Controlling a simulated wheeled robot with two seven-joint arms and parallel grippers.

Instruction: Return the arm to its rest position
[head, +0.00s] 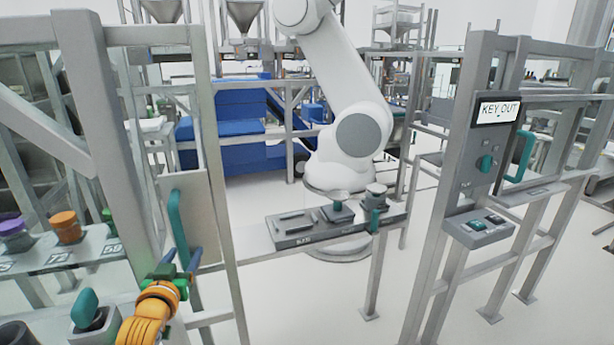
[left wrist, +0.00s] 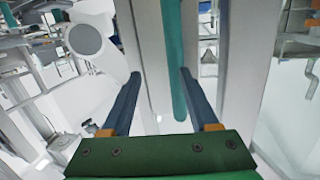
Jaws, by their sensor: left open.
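My left gripper (head: 182,256) is at the lower left of the head view, at the end of my orange arm, with its blue fingers pointing up. It is open. A teal upright handle (head: 178,228) on a grey plate (head: 203,205) stands right by its fingertips. In the left wrist view the handle (left wrist: 173,60) shows between the two spread fingers, closer to the right one. Whether it lies inside the jaws or just past them I cannot tell. My right gripper is in neither view.
A grey post frame (head: 210,130) stands close around my left arm. A white robot arm (head: 350,90) stands behind a small bench tray (head: 300,240). A panel reading KEY OUT (head: 498,111) is at the right. Open floor lies centre front.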

